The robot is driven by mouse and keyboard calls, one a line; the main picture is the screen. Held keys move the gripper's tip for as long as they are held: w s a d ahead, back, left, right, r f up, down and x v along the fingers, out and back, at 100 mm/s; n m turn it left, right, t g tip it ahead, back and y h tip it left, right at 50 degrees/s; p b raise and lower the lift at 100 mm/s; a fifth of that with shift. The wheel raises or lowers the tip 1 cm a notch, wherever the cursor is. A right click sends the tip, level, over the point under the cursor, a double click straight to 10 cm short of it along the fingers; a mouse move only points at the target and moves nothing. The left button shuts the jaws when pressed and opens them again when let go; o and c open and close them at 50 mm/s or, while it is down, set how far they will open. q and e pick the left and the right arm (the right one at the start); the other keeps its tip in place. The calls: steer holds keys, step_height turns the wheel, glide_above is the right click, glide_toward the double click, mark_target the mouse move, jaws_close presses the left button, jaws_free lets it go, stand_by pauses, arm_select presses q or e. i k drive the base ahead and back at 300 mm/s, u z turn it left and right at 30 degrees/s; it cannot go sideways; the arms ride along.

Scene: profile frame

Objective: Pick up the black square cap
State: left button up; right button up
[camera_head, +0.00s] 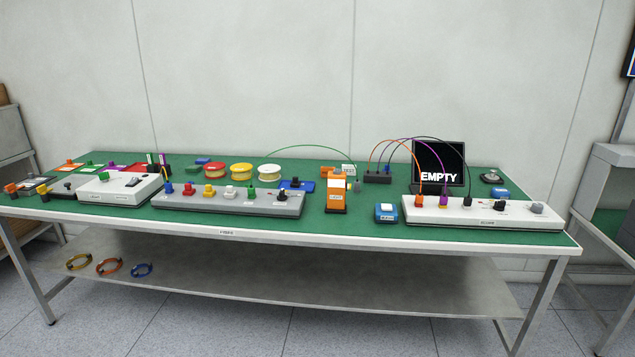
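Several small dark pieces are in view, and at this size I cannot tell which is the black square cap. A black knob-like piece (282,195) stands at the right end of the long grey panel (200,205). Another black piece (500,205) sits on the white panel (480,214) at the right. A dark piece (132,182) lies on top of the white box (105,192) at the left. Neither of my grippers shows in the head view.
Colored caps line the grey panel. Red, yellow and white spools (242,172) stand behind it. An orange holder (336,194) and a blue box (386,212) stand mid-table. Cables arch near the "EMPTY" screen (438,160). The green table top (340,228) is clear along its front middle.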

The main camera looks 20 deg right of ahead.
mark_target(295, 184)
steer(key=z, duration=0.75)
steer(key=i, duration=1.75)
steer(key=u, duration=0.65)
